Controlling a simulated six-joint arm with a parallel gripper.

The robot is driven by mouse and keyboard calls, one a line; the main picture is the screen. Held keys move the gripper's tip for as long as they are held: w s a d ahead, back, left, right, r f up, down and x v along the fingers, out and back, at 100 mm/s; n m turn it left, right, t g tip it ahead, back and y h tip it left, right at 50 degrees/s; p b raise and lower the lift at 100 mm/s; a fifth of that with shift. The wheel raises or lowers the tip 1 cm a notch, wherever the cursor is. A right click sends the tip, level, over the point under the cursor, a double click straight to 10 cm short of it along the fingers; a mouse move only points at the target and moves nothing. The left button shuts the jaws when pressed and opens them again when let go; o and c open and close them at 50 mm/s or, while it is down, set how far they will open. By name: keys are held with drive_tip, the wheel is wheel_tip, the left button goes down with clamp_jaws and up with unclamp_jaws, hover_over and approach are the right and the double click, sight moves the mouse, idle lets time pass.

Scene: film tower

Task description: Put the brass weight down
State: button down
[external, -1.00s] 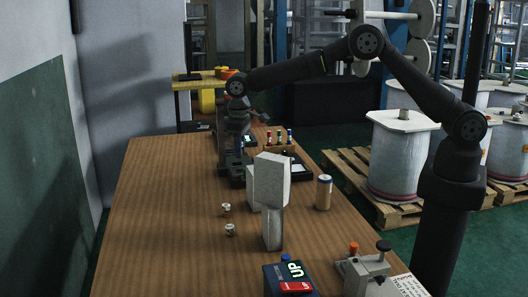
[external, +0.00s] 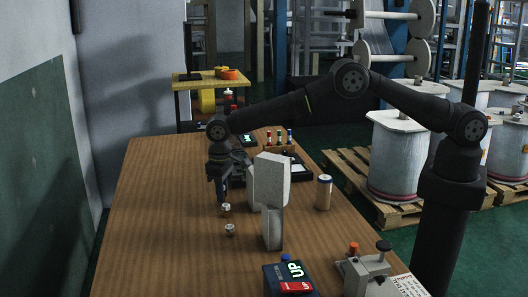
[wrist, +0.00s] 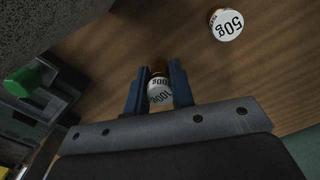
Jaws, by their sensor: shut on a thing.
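My gripper (external: 221,194) points down over the left part of the table. In the wrist view, its two blue fingers (wrist: 159,92) are shut on a brass weight (wrist: 159,97), which has white labels printed with dark figures, seen upside down. In the external view, a small weight (external: 225,209) shows at or just below the fingertips; I cannot tell whether it is the held one. Another small weight (external: 230,230) stands nearer. A weight marked 50g (wrist: 227,25) stands apart on the wood, up and right of the fingers in the wrist view.
An UP box (external: 290,278) and a lever device (external: 367,270) sit at the near edge. The table (external: 165,235) is clear on the left.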

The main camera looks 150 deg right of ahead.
drive_tip(key=shift+f, duration=0.3)
drive_tip(key=c, duration=1.2)
unclamp_jaws()
drive_tip(key=shift+f, duration=0.15)
drive_tip(key=shift+c, duration=0.2)
wheel_tip(320, 180, up, 12)
drive_tip(key=shift+r, duration=0.2)
drive_tip(key=shift+f, duration=0.1)
drive_tip(key=shift+f, duration=4.2)
